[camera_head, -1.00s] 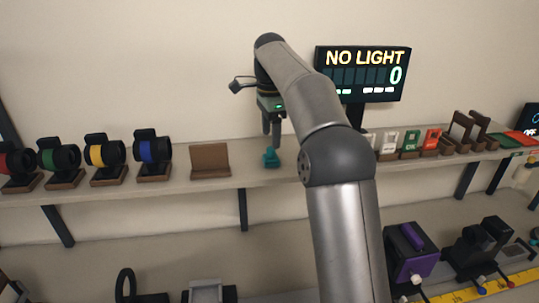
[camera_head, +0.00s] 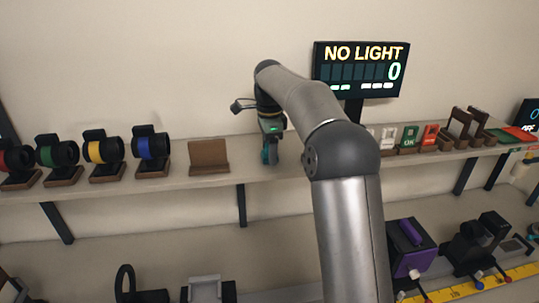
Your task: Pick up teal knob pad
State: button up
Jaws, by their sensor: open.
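The teal knob pad (camera_head: 266,156) is on the upper shelf, right of the empty brown wooden stand. Only part of it shows, as my gripper covers the rest. My gripper (camera_head: 270,158) points down with its fingertips at the pad, low over the shelf. The jaws are open, with the fingers beside the pad. I cannot tell from this view whether they touch it.
On the shelf (camera_head: 225,185), the brown stand (camera_head: 208,157) is just left of my gripper. Several colored lens units stand further left, the nearest one blue (camera_head: 151,150). A "NO LIGHT" display (camera_head: 360,70) and small card holders (camera_head: 409,138) are to the right.

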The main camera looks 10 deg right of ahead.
jog(key=c, duration=1.2)
jog(key=shift+o, duration=0.2)
